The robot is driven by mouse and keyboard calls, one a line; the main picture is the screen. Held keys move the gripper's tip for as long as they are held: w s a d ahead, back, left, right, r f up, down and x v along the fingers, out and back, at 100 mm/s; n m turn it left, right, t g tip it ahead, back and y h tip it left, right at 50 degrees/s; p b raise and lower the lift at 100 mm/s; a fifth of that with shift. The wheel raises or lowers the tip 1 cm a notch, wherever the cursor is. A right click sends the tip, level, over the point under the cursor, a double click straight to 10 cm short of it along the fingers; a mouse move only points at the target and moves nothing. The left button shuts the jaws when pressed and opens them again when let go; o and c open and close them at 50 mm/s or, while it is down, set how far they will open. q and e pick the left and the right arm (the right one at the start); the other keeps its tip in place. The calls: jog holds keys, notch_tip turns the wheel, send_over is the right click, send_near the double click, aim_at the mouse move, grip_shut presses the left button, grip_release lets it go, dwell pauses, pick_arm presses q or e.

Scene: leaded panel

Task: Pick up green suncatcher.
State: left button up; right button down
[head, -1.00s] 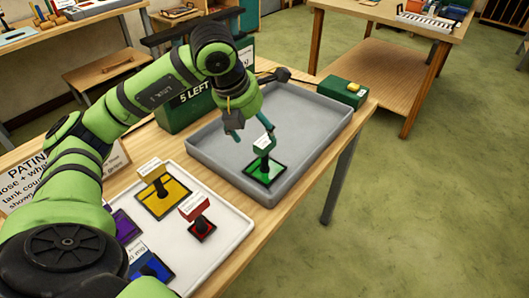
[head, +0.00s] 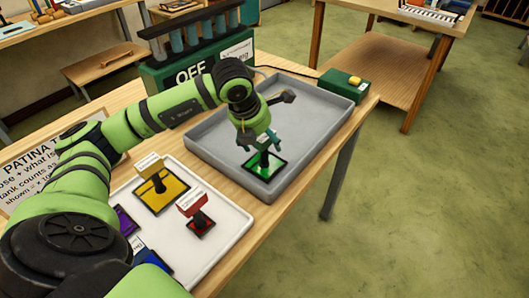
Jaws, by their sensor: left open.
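The green suncatcher (head: 267,168), a dark-framed green pane with an upright grip piece, sits near the front of the grey tray (head: 311,143). My left gripper (head: 262,147) is open, pointing down directly over the suncatcher's upright piece. Its fingers hide the top of that piece and its tag. I cannot tell whether they touch it. My right gripper is not in view.
A white tray (head: 222,240) at the front holds yellow (head: 168,192), red (head: 201,227), purple (head: 126,222) and blue pieces. A green button box (head: 343,86) is beyond the grey tray.

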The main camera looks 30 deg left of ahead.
pick_arm(q)
jog(key=c, duration=1.4)
grip_shut()
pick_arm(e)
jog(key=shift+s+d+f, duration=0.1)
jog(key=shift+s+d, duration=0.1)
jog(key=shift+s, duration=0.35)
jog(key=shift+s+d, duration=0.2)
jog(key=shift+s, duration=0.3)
pick_arm(q)
jog(key=shift+r, duration=0.2)
